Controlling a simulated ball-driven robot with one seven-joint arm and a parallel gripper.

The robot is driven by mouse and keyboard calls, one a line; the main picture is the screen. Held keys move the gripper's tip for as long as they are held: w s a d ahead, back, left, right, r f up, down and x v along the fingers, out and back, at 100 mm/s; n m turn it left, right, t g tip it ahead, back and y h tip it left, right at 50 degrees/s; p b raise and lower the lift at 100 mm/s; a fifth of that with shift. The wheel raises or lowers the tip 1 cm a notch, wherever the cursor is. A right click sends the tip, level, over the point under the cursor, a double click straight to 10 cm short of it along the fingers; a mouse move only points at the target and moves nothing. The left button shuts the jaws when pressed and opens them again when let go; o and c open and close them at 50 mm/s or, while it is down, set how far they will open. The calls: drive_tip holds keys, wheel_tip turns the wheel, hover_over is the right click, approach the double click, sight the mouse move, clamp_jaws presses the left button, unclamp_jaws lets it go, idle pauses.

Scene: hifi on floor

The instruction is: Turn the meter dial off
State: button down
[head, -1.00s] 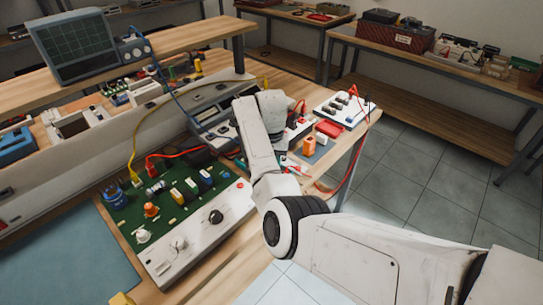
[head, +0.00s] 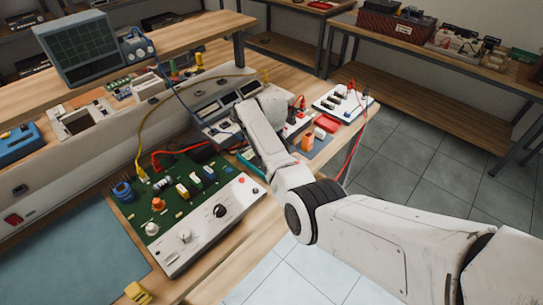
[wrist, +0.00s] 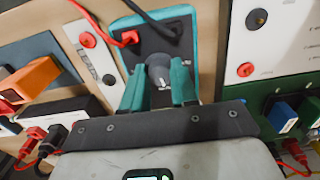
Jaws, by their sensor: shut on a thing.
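In the wrist view the meter (wrist: 190,22) has a dark face in a teal case. Its grey round dial (wrist: 160,70) has a small white pointer mark. My gripper (wrist: 160,84) has teal fingers, one on each side of the dial, and is shut on it. Red and black leads plug into the meter's face beyond the dial. In the head view only a teal edge of the meter (head: 250,166) shows beside my arm. My arm hides the dial and my gripper there.
A green circuit board (head: 175,190) with a white knob panel (head: 200,238) lies left of my arm. A red button box (wrist: 88,40), an orange block (wrist: 35,80) and loose cables crowd the meter. A blue mat (head: 75,255) is clear at the front left.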

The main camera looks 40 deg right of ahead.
drive_tip(key=n+p, duration=0.1)
drive_tip(key=n, duration=0.3)
drive_tip(key=shift+w+d+r+n, duration=0.1)
drive_tip(key=shift+n, duration=0.2)
drive_tip(key=n, duration=0.3)
drive_tip(key=shift+n+p, duration=0.3)
drive_tip(key=n, duration=0.3)
drive_tip(key=shift+n, duration=2.2)
drive_tip(key=c, duration=0.9)
unclamp_jaws()
drive_tip(key=shift+o, duration=0.2)
wheel_tip(320, 180, up, 11)
drive_tip(key=shift+f, duration=0.2)
